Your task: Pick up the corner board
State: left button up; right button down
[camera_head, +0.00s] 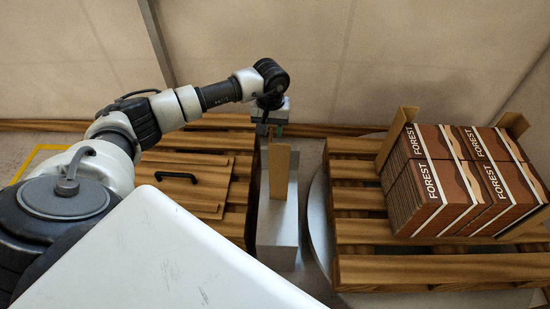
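A tan wooden corner board (280,175) stands upright, a long narrow piece, at a grey metal block (278,235) in the middle of the camera_head view. My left gripper (271,130) is at the top end of this board, pointing down. Its fingers are small and partly hidden, so I cannot tell whether they are open or closed on the board. More tan corner boards stand at the box stack, one at its left corner (397,136) and one at its back right (513,124). My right gripper is not in view.
A stack of brown FOREST boxes (465,185) sits on a wooden pallet (358,232) on a round grey plate (319,235) at right. Another pallet at left carries a wooden panel (188,196) with a black handle (176,177). A beige wall (270,45) stands behind.

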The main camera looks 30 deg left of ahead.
aim_at(270, 136)
pick_arm(q)
jog(key=f, duration=0.3)
jog(key=f+b, duration=0.1)
jog(key=shift+s+f, duration=0.3)
jog(key=shift+f, duration=0.05)
jog(key=shift+d+f, duration=0.1)
jog(key=shift+f, duration=0.65)
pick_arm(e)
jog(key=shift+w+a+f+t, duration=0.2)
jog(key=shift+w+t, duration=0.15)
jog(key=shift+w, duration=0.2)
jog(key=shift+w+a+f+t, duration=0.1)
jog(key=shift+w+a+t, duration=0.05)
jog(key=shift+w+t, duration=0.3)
pick_arm(q)
grip_shut()
